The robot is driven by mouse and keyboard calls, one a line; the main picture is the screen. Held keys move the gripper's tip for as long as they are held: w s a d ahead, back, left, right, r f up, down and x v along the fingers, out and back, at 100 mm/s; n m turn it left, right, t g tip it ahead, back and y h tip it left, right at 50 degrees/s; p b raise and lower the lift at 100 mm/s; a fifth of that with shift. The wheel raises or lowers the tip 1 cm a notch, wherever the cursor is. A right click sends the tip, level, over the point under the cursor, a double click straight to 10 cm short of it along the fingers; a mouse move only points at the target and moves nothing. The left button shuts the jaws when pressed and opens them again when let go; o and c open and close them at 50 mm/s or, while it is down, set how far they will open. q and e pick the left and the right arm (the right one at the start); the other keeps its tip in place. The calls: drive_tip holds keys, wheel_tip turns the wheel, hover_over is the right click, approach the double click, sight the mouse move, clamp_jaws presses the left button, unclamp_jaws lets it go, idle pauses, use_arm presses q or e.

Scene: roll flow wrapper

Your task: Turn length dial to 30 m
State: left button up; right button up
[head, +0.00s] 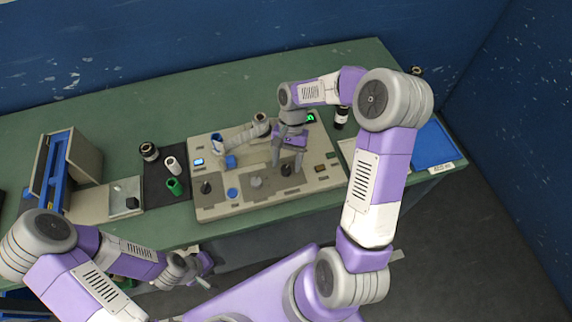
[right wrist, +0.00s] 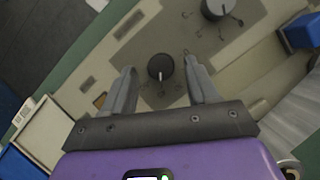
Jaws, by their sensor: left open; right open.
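A black round dial (right wrist: 160,68) with a white pointer line is on the beige machine panel (head: 215,208). In the right wrist view it lies between the two fingers of my right gripper (right wrist: 159,66), with a gap on each side. The fingers are open and do not appear to touch it. In the head view my right gripper (head: 287,168) points down over the right half of the panel. A second, greyer dial (right wrist: 215,8) with a white pointer is at the top edge of the wrist view. Dial markings are too small to read. My left gripper (head: 204,262) is off the table's front edge, away from the panel.
A blue tray (head: 432,146) is at the right end.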

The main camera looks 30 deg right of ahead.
drive_tip(key=shift+x, duration=0.8)
drive_tip(key=shift+w, duration=0.1)
drive_tip(key=c, duration=1)
drive_tip(key=shift+n, duration=0.3)
drive_tip(key=n+h+p, duration=0.1)
drive_tip(key=n+p, duration=0.1)
drive_tip(key=n, duration=0.1)
drive_tip(key=shift+w+a+r+g, duration=0.1)
drive_tip(key=shift+g, duration=0.2)
drive_tip(key=shift+n+h+p, duration=0.6)
drive_tip(key=shift+n+h, duration=0.3)
drive_tip(key=shift+n, duration=1.2)
